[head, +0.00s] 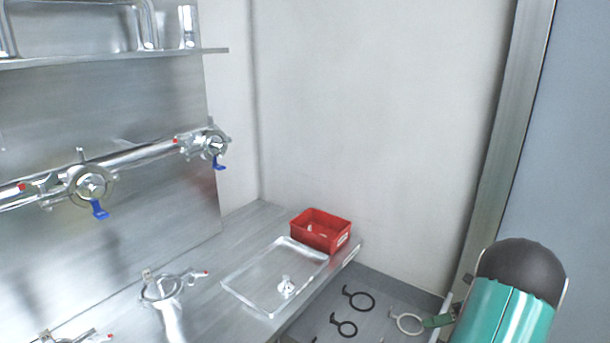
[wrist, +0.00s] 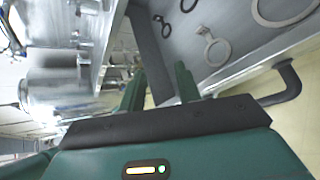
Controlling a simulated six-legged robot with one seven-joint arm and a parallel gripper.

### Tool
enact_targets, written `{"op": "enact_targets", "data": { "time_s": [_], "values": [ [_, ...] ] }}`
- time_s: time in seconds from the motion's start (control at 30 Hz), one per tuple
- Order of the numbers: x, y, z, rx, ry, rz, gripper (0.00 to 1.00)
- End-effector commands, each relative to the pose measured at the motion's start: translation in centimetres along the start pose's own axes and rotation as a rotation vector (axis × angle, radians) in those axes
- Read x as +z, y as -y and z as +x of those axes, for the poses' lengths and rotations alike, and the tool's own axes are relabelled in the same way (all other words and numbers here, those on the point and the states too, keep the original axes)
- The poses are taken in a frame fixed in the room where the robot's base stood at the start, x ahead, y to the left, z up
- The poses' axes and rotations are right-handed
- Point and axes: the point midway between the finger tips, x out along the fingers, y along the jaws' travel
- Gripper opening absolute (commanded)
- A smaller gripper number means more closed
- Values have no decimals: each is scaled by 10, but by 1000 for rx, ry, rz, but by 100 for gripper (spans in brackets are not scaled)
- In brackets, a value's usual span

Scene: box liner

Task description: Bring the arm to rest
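My gripper (wrist: 159,82) shows at the bottom middle of the wrist view. Its two green fingers stand apart with nothing visible held between them, so it is open. In the head view my teal arm link with a dark rounded end is at the lower right, and a small green part of my arm or gripper (head: 438,321) shows beside it. That part appears close to a light ring tool (head: 408,323); whether they touch cannot be told. The rest of my arm is outside the head view.
Dark ring tools (head: 360,299) lie on a grey surface, with more rings (wrist: 212,49) in the wrist view. A red bin (head: 321,231) and clear tray (head: 272,278) sit on the steel bench (head: 215,265). Pipes with blue-handled valves (head: 92,187) line the left wall.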

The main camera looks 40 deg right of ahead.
Motion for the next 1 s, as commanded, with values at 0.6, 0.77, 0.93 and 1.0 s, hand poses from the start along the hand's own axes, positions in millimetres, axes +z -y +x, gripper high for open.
{"op": "enact_targets", "data": {
  "time_s": [0.6, 0.77, 0.93, 1.0],
  "values": [
    [57, -269, 147, 29, -686, -1423, 33],
    [38, -327, 168, 88, -831, -1820, 33],
    [11, -379, 183, 163, -970, -2250, 33],
    [-2, -398, 187, 196, -1023, -2429, 33]
  ]
}}
